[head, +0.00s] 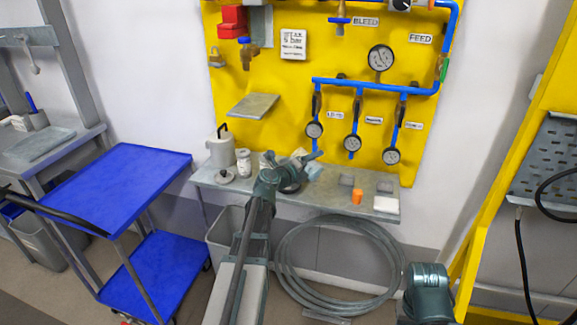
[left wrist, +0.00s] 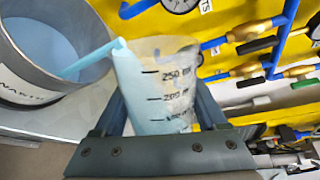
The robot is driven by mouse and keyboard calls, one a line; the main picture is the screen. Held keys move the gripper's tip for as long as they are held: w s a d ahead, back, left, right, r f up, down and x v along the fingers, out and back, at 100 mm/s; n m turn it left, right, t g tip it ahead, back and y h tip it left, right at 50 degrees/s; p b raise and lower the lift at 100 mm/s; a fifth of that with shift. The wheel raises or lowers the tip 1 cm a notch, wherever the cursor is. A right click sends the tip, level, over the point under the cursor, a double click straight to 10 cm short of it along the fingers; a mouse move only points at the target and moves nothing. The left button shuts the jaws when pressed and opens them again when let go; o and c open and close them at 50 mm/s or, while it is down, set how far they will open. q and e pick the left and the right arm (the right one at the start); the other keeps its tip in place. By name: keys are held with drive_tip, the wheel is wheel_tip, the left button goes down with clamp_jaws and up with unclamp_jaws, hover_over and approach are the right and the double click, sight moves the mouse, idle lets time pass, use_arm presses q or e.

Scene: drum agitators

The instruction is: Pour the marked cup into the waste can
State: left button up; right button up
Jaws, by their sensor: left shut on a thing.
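The marked cup (left wrist: 165,85) is clear, with black graduation lines and pale blue liquid inside. My left gripper (head: 300,170) is shut on it; its fingers show on both sides of the cup in the left wrist view. A pale blue stream (left wrist: 88,60) runs from the cup's lip into the waste can (left wrist: 25,85). This can is grey metal, open on top, with a partly visible label and pale blue liquid inside. In the head view my left gripper and arm hide much of this area above the bench. My right gripper is not in view.
The grey bench (head: 330,199) holds a canister with a black handle (head: 221,148), a white jar (head: 243,162) and an orange piece (head: 357,196). A yellow panel (head: 275,95) with blue pipes and gauges stands behind. A blue cart (head: 118,188) is left; a coiled hose (head: 335,290) lies below.

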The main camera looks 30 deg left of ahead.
use_arm(q)
drive_tip(key=shift+f, duration=0.15)
drive_tip(key=shift+w+a+r+n+p, duration=0.1)
drive_tip(key=shift+a+r+n+p, duration=0.3)
drive_tip(key=shift+r+p, duration=0.2)
drive_tip(key=shift+w+a+r+n+p, duration=0.1)
drive_tip(key=shift+a+r+n+p, duration=0.15)
drive_tip(key=shift+r+n+p, duration=0.25)
idle(0.8)
drive_tip(key=shift+a+r+n+h+p, duration=0.15)
drive_tip(key=shift+r+n+h+p, duration=0.35)
drive_tip(key=shift+n, duration=0.1)
idle(0.9)
drive_tip(key=shift+f, duration=0.15)
idle(0.3)
